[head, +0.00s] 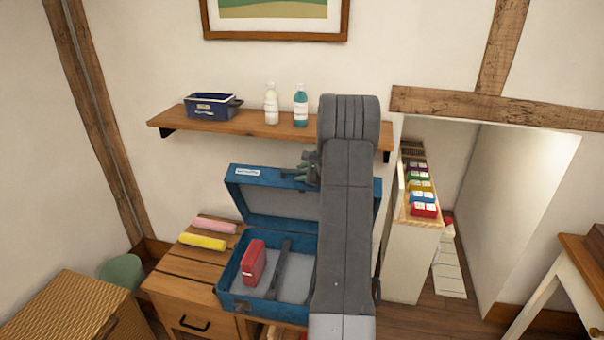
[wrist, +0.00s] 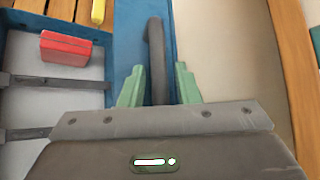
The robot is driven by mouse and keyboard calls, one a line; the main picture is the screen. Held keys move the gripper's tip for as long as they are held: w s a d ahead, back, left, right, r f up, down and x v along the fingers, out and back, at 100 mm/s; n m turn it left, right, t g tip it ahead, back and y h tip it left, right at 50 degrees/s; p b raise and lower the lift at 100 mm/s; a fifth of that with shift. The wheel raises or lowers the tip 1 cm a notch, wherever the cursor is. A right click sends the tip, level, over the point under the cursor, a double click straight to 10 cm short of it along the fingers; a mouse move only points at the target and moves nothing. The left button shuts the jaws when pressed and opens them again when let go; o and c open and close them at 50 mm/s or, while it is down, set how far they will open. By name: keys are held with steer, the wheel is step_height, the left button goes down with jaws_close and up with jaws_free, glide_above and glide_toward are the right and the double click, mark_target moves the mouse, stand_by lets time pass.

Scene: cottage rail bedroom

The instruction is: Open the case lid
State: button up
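The blue case (head: 228,292) sits on the wooden cabinet, its lid (head: 235,195) standing raised at the back with its grey inside facing me. A red box (head: 254,262) lies in the case beside a dark strap or divider; the box also shows in the wrist view (wrist: 76,48). My gripper (head: 305,172) is at the top edge of the lid. In the wrist view its green fingers (wrist: 158,85) stand apart on either side of a dark bar (wrist: 156,60), apparently the lid's handle, with small gaps visible. My arm hides the case's right part.
Pink (head: 213,225) and yellow (head: 203,241) rolls lie left of the case on the cabinet (head: 175,284). A wall shelf (head: 180,120) with a blue bin (head: 212,106) and two bottles is above the lid. A wicker box (head: 70,308) stands front left.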

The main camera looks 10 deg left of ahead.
steer(key=shift+o, duration=0.3)
steer(key=b+v, duration=0.3)
steer(key=v, duration=1.1)
